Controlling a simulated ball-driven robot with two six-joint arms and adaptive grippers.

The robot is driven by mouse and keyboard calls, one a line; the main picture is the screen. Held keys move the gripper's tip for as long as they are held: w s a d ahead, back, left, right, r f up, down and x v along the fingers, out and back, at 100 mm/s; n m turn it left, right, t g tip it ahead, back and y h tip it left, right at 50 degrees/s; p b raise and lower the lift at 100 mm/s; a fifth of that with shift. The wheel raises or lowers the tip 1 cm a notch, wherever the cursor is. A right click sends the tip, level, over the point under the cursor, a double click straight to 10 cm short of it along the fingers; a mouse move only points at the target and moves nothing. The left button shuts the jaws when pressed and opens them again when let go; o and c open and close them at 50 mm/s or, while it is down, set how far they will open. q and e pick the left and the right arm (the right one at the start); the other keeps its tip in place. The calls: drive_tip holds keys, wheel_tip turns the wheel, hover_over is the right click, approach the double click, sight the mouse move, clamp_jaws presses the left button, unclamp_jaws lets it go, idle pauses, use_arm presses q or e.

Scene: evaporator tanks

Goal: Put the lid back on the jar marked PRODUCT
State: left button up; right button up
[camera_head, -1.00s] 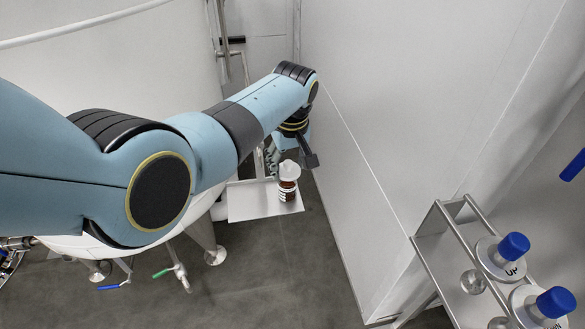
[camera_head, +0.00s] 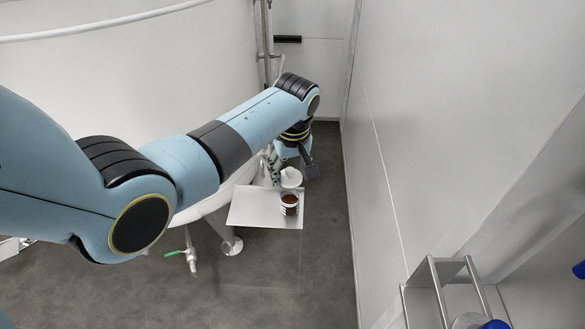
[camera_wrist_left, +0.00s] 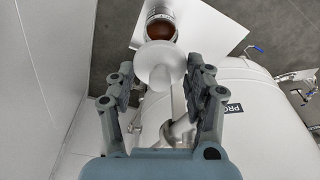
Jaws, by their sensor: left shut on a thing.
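The jar (camera_head: 289,207) stands upright and open on the small tray (camera_head: 250,210), with brown contents showing at its mouth. In the left wrist view the jar (camera_wrist_left: 160,13) is at the top, its label too small to read. My left gripper (camera_head: 291,174) is shut on the white round lid (camera_head: 291,181). The lid (camera_wrist_left: 160,66) shows between the fingers of the left gripper (camera_wrist_left: 162,80) in the wrist view, overlapping the jar's near rim. In the head view it sits just beyond the jar's mouth, not centred over it. My right gripper is not in view.
A large white tank (camera_head: 120,80) stands behind and left, with a green-handled valve (camera_head: 176,253) below. A pale wall (camera_head: 440,130) rises close to the right of the tray. A metal rack (camera_head: 437,290) stands at the lower right. Grey floor (camera_head: 290,290) is clear.

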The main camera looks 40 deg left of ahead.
use_arm(q)
wheel_tip(320, 180, down, 3)
drive_tip(key=b, duration=0.2)
drive_tip(key=shift+b, duration=0.35)
drive_tip(key=shift+f+b, duration=0.55)
drive_tip(key=shift+f, duration=0.6)
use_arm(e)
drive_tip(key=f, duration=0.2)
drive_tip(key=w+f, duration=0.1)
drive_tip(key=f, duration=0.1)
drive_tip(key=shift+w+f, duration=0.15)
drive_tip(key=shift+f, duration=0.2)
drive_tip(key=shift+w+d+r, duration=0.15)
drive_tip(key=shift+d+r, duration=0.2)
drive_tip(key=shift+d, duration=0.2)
use_arm(q)
drive_tip(key=shift+p, duration=0.35)
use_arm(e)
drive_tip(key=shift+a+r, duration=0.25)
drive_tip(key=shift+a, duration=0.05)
use_arm(q)
drive_tip(key=shift+f, duration=0.1)
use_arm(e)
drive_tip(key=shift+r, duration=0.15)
